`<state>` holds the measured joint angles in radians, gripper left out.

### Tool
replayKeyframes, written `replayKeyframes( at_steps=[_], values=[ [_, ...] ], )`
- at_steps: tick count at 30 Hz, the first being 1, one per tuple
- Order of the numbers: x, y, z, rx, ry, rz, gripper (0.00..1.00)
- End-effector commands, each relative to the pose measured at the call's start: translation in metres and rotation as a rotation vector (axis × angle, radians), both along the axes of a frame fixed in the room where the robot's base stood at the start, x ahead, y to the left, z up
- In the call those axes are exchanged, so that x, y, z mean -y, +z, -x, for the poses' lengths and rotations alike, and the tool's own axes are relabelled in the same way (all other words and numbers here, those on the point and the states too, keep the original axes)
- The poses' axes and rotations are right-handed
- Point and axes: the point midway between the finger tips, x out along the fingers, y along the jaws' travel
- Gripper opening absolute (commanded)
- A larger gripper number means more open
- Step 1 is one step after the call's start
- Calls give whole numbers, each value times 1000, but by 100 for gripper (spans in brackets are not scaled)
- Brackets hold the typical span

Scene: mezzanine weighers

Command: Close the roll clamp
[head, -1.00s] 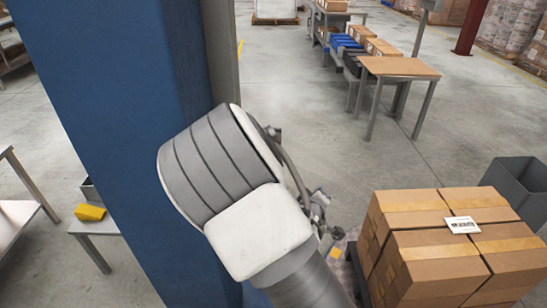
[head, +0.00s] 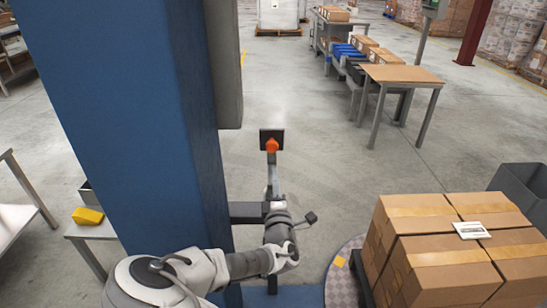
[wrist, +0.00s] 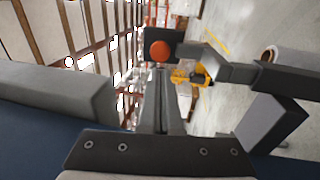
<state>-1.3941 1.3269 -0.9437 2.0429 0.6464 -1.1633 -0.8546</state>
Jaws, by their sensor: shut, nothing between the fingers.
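A dark square plate with a round orange-red knob (head: 271,145) stands upright just past my gripper in the head view. The knob also shows in the wrist view (wrist: 160,50), straight beyond my fingertips. My gripper (head: 273,165) is shut and empty, its narrow fingers pointing toward the knob. In the wrist view the shut fingers (wrist: 161,85) reach up to just below it; I cannot tell whether they touch. No part is clearly recognisable as the roll clamp. A dark bracket arm (wrist: 270,82) runs to the plate from the right in the wrist view.
A thick blue column (head: 130,110) stands close at left. Stacked cartons (head: 435,265) fill the lower right, with a grey bin (head: 520,190) behind. A brown-topped table (head: 402,74) stands farther back. Open concrete floor lies past the knob. A yellow block (head: 88,215) sits at left.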

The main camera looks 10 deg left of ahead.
Motion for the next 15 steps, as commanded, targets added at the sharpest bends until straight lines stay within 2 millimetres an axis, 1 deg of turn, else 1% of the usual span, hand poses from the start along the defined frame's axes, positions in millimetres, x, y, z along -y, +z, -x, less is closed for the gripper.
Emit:
replayKeyframes(
  at_steps=[1, 3, 9, 12, 15],
  values=[
    [-3, 1, -12, 2, -1, -2, 0],
    [-7, 3, -26, 2, 0, -2, 0],
    [-18, 9, -62, 1, 0, -1, 0],
    [-22, 11, -76, 0, -1, -1, 0],
    [-25, 13, -85, 0, -1, 0, 0]
  ],
)
